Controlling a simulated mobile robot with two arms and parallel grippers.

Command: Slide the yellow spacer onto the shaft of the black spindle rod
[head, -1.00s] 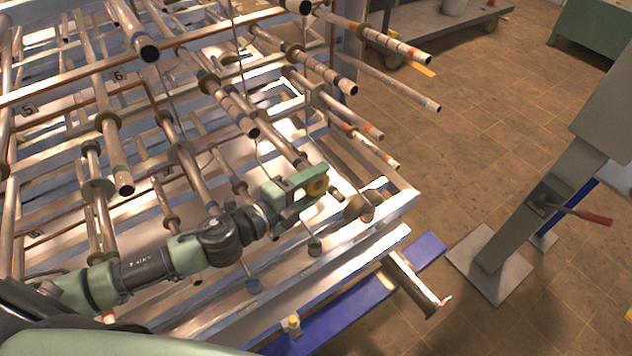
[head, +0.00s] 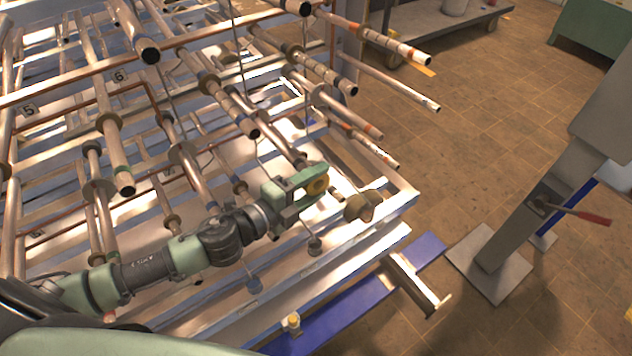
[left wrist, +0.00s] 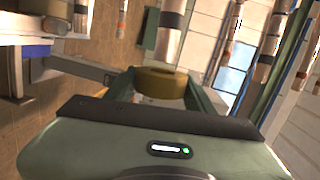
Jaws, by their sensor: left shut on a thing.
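My left gripper (head: 312,187) is shut on the yellow spacer (head: 318,186), a thick ring held between its green fingers above the front right part of the pipe rack. In the left wrist view the spacer (left wrist: 160,86) is a dull yellow ring between the fingertips (left wrist: 165,95), with no rod seen through it. I cannot tell for sure which of the many rods is the black spindle rod. A copper-coloured rod (head: 284,144) with a dark end runs close behind the gripper. My right gripper is not in view.
The metal rack (head: 400,200) carries several copper rods and pipes whose ends stick out around my left arm. A brown knob-like part (head: 363,206) sits just right of the gripper. A blue beam (head: 345,315) lies in front. A grey stand (head: 500,240) is on the right; tiled floor lies between.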

